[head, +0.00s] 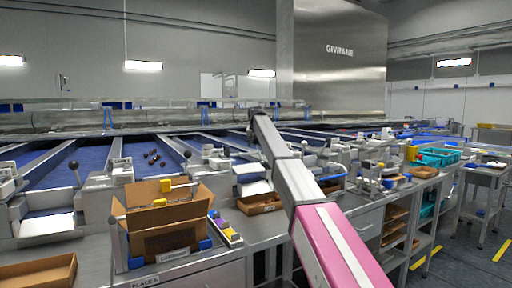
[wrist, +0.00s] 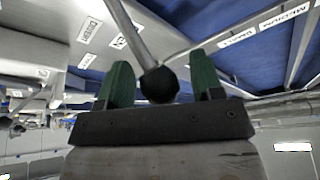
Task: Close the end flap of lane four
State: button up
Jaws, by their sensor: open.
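In the wrist view my gripper (wrist: 162,62) is open, its two green fingers apart. A lever's dark ball knob (wrist: 159,85) sits between the fingers. I cannot tell whether either finger touches it. The lever's grey rod (wrist: 127,27) runs from the knob toward a pale labelled housing (wrist: 62,22). In the head view my arm reaches away over the bench, and its fingers cannot be made out. Several blue lanes (head: 137,153) run back from the bench, with ball-knobbed levers (head: 73,166) at their near ends. I cannot tell which lane is four, or make out its flap.
An open cardboard box (head: 168,243) stands on the bench at front left, with a shallow brown tray (head: 38,272) beside it. Another brown tray (head: 260,204) lies left of my arm. Teal crates (head: 437,157) stand at the right. Floor at far right is open.

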jog(key=shift+w+f, duration=0.2)
jog(key=shift+f, duration=0.35)
grip_shut()
jog(key=shift+s, duration=0.1)
jog(key=shift+s+d+r+t+y, duration=0.25)
jog(key=shift+s+d+r+t, duration=0.05)
jog(key=shift+s+t, duration=0.15)
jog(key=shift+s+d+r+t+y, duration=0.25)
jog(key=shift+s+t, duration=0.1)
jog(key=shift+s, duration=0.05)
jog(key=s+d+m+t+y, duration=0.1)
jog(key=s+d+t+y, duration=0.3)
jog(key=s+d+t, duration=0.2)
jog(key=shift+s+r+t, duration=0.3)
jog(key=shift+s+t, duration=0.5)
jog(key=shift+s, duration=0.6)
jog(key=shift+s+d, duration=0.1)
